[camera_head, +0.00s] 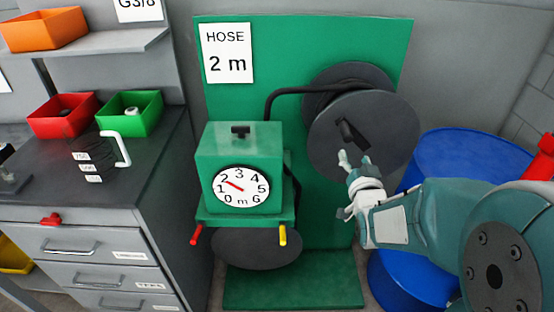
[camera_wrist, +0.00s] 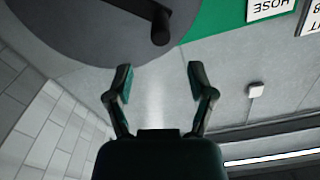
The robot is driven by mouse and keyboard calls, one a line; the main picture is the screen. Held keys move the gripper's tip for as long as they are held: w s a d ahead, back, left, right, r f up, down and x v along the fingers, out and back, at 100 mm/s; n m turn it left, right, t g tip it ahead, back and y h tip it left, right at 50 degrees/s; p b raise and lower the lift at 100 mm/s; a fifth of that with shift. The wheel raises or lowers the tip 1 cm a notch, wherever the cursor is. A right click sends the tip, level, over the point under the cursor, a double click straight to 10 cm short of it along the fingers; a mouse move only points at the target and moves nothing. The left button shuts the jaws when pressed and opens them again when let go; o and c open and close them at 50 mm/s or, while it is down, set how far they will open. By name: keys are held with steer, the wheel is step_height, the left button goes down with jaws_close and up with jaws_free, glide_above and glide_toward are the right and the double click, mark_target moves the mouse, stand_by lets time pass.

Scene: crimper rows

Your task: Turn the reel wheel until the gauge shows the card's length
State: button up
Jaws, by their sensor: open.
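The card (camera_head: 229,53) on the green back panel reads HOSE 2 m. The round white gauge (camera_head: 240,187) on the green box has a scale from 0 to 6 m. Its red needle points up-left, between 1 and 2. The dark grey reel wheel (camera_head: 385,135) stands right of the box, with a black crank handle (camera_head: 347,133) on its face. In the wrist view the handle (camera_wrist: 160,28) juts from the wheel (camera_wrist: 85,30), beyond my fingertips. My gripper (camera_head: 356,159) is open and empty, just below the handle in the head view, apart from it in the wrist view.
A blue drum (camera_head: 465,155) stands right of the wheel, behind my arm. The green box (camera_head: 240,145) has red and yellow levers below. A grey drawer bench (camera_head: 80,225) with red and green bins stands at the left.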

mark_target(345, 131)
steer(key=w+n, duration=0.1)
steer(key=w, duration=0.5)
steer(key=w+n, duration=0.1)
steer(key=w, duration=0.4)
steer(key=shift+w, duration=0.4)
steer(key=shift+c, duration=0.3)
jaws_close()
